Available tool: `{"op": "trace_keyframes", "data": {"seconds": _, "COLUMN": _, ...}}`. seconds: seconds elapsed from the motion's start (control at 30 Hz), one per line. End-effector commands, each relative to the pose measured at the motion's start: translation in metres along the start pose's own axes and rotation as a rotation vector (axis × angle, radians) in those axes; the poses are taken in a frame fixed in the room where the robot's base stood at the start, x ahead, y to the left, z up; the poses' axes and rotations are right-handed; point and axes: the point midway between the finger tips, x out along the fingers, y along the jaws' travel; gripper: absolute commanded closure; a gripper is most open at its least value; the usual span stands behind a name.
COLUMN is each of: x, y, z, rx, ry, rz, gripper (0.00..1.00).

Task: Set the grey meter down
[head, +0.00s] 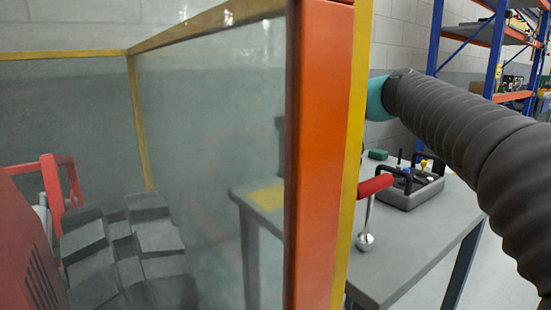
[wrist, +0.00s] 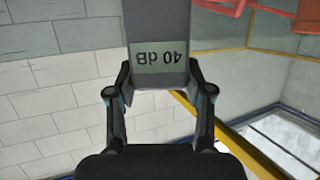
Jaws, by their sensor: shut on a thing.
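In the wrist view the grey meter (wrist: 158,22) is between the fingers of my gripper (wrist: 160,78). Its pale label reads "40 dB" and appears upside down. My gripper is shut on the meter's lower part as pictured, with one finger at each side. The meter's upper end runs out of the frame. In the head view my dark ribbed arm comes in from the right, and its teal end passes behind the orange post. The gripper and meter cannot be made out there.
A grey table (head: 425,235) stands beyond the orange post (head: 318,150) and glass panel (head: 210,150). On it are a controller (head: 412,190) with black handles, a green block (head: 378,154), a red-handled metal tool (head: 375,186) and a yellow patch (head: 267,196). A tracked machine (head: 120,250) is at left.

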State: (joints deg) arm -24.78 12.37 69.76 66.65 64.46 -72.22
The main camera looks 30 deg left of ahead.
Motion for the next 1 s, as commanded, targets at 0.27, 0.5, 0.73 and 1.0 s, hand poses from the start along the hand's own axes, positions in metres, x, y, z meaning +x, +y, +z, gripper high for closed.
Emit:
{"op": "trace_keyframes", "data": {"seconds": 0.27, "x": 0.056, "y": 0.022, "z": 0.015, "rx": 0.001, "ry": 0.000, "rz": -0.002, "gripper": 1.00}}
{"op": "trace_keyframes", "data": {"seconds": 0.5, "x": 0.075, "y": 0.031, "z": 0.022, "rx": -0.001, "ry": 0.001, "rz": 0.002, "gripper": 1.00}}
{"op": "trace_keyframes", "data": {"seconds": 0.73, "x": 0.084, "y": 0.032, "z": 0.050, "rx": 0.002, "ry": -0.001, "rz": 0.002, "gripper": 1.00}}
{"op": "trace_keyframes", "data": {"seconds": 1.0, "x": 0.087, "y": 0.032, "z": 0.060, "rx": 0.000, "ry": 0.001, "rz": 0.003, "gripper": 1.00}}
